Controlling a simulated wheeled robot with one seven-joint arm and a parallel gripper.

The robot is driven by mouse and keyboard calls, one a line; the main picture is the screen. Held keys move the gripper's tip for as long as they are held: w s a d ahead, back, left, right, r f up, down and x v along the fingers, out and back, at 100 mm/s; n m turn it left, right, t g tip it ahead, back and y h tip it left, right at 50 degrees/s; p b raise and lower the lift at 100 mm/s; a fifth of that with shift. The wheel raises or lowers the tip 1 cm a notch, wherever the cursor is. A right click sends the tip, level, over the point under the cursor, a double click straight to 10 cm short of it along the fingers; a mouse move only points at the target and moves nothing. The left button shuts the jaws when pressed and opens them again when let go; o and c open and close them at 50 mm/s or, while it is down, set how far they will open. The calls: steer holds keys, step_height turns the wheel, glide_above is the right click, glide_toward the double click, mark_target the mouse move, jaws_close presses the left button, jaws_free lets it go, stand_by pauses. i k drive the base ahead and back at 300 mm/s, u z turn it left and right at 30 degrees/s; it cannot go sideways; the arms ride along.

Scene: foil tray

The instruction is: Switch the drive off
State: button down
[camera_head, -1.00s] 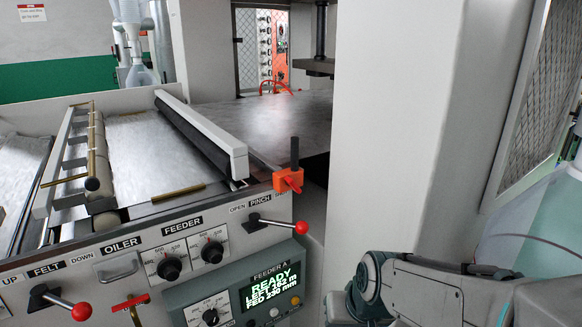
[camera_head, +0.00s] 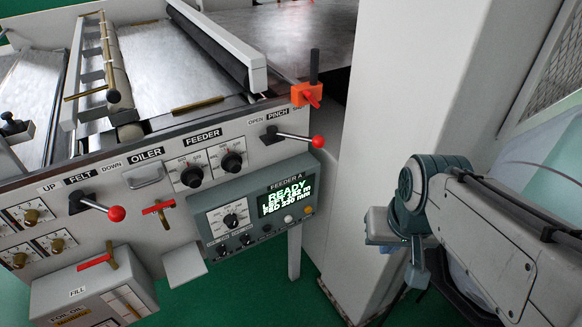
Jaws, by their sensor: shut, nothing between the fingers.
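The feeder A control box (camera_head: 262,209) hangs on the machine's front, with a lit display (camera_head: 286,195) reading READY. A black rotary knob (camera_head: 231,220) sits on its white plate. Small dark knobs or switches (camera_head: 245,240) line its lower edge, with a white button (camera_head: 288,219) and an orange button (camera_head: 308,210) to their right. The small labels are too blurred to read, so I cannot tell which control is the drive's. My gripper (camera_head: 417,279) points down at the right, shut and empty, apart from the box and to its right.
The red-knobbed pinch lever (camera_head: 317,141) sticks out above the box. The red-knobbed felt lever (camera_head: 116,213) and the oil box (camera_head: 92,294) are left. A pale column (camera_head: 385,120) stands behind my arm.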

mark_target(221, 250)
steer(key=u, duration=0.5)
steer(key=k, duration=0.65)
steer(key=u, duration=1.2)
